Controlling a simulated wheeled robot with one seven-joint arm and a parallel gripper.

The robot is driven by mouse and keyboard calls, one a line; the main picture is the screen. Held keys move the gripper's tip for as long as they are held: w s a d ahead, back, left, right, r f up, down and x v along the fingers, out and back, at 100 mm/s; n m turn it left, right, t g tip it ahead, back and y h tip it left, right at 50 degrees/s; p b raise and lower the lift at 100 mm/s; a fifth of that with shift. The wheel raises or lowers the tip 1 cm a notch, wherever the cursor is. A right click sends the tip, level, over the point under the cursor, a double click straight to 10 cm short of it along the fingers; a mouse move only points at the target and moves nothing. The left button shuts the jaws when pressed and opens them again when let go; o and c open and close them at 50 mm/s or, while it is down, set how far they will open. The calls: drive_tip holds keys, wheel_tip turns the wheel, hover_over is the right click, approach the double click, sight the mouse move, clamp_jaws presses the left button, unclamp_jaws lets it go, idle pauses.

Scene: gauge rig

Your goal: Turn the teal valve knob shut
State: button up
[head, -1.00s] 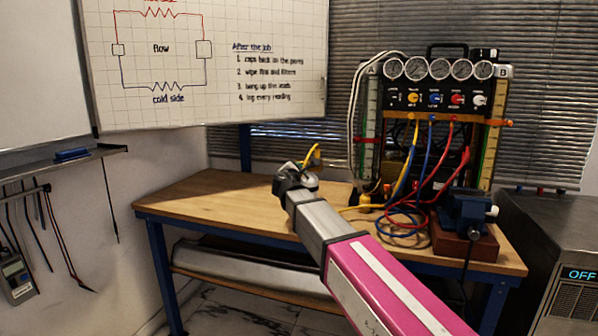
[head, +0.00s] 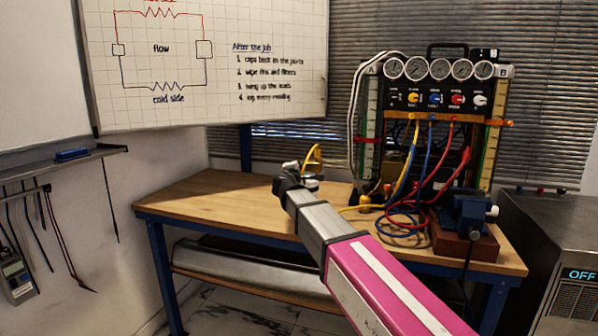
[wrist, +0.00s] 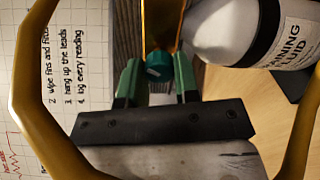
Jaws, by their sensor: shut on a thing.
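The teal valve knob (wrist: 158,72) shows in the wrist view as a small ribbed piece at the end of a gold-coloured part (wrist: 162,22). My gripper (wrist: 158,84) has green fingers on either side of the knob and is shut on it. The fingers hide part of its sides. In the head view my gripper (head: 290,181) is above the wooden bench, beside a yellow part (head: 313,158). The knob itself cannot be made out there.
A bottle labelled as training fluid (wrist: 262,30) stands close to the right finger in the wrist view. Gold curved bars (wrist: 28,65) pass around my gripper. On the bench (head: 205,195), the gauge rig (head: 440,98), hoses and a blue vise (head: 465,210) are to the right.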

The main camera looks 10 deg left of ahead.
drive_tip(key=m, duration=1.1)
drive_tip(key=shift+m, duration=0.4)
idle(0.3)
drive_tip(key=o, duration=0.9)
drive_tip(key=s, duration=1)
drive_tip(key=shift+s+a, duration=0.2)
drive_tip(key=shift+s, duration=0.2)
